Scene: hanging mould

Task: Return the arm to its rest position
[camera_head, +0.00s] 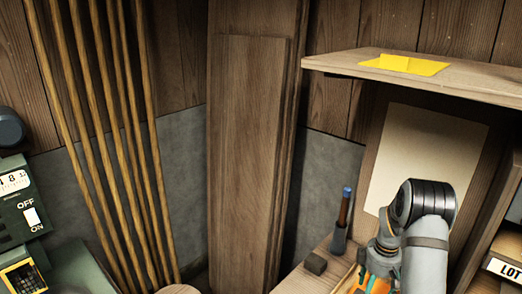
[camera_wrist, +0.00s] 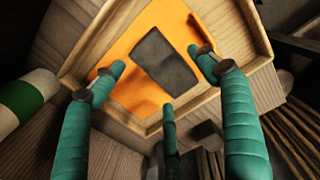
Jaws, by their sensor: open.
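My arm comes in at the lower right of the head view, with my gripper (camera_head: 378,272) low over the bench, partly cut off by the bottom edge. In the wrist view my gripper (camera_wrist: 158,65) has teal padded fingers spread apart, with nothing held between them. Beyond the fingers is a wooden-framed tray (camera_wrist: 90,62) with an orange floor. A dark grey rectangular piece (camera_wrist: 165,62) lies on that floor, between the fingertips in the picture. Whether the fingers touch it cannot be told.
A wooden shelf (camera_head: 470,84) carrying a yellow folded piece (camera_head: 405,64) overhangs the bench at right. A blue-topped tool (camera_head: 345,207) stands in a dark holder beside a small dark block (camera_head: 315,263). Tall wooden poles (camera_head: 113,140) and a green switch machine (camera_head: 28,225) stand at left.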

